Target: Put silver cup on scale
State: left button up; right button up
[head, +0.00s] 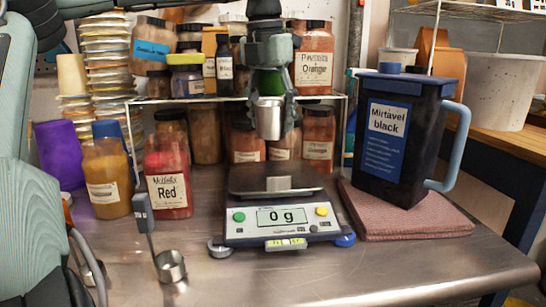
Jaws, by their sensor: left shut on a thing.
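My left gripper (271,106) points down in the upper middle of the head view, shut on a small silver cup (269,120). The cup is upright and hangs in the air above the scale's plate, apart from it. The scale (281,228) stands on the steel table; its display reads 0 g. Its dark plate (255,181) shows a pale patch that looks like the cup's reflection. My right gripper is not in view.
A metal measuring scoop (170,267) stands on the table front left, beside a red jar (167,180) and a yellow jar (106,188). A rack of jars stands behind the scale. Right is a dark jug (391,135) on a folded pink cloth (411,222). The table front is clear.

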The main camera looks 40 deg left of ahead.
aim_at(272, 135)
pick_arm(q)
notch_tip(272, 135, down, 4)
jog(key=shift+r, duration=0.1)
notch_tip(272, 135, down, 2)
jog(key=shift+f, duration=0.5)
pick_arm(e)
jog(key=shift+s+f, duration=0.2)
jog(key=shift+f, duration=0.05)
pick_arm(q)
jog(key=shift+f, duration=0.1)
jog(key=o, duration=1.2)
jog(key=shift+c, duration=0.2)
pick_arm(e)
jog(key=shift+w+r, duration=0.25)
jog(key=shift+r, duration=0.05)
pick_arm(q)
jog(key=r, duration=0.3)
jog(key=s+r, duration=0.1)
jog(key=r, duration=0.7)
jog(key=shift+s, duration=0.15)
jog(key=shift+s+d+r, duration=0.1)
jog(key=shift+r, duration=0.5)
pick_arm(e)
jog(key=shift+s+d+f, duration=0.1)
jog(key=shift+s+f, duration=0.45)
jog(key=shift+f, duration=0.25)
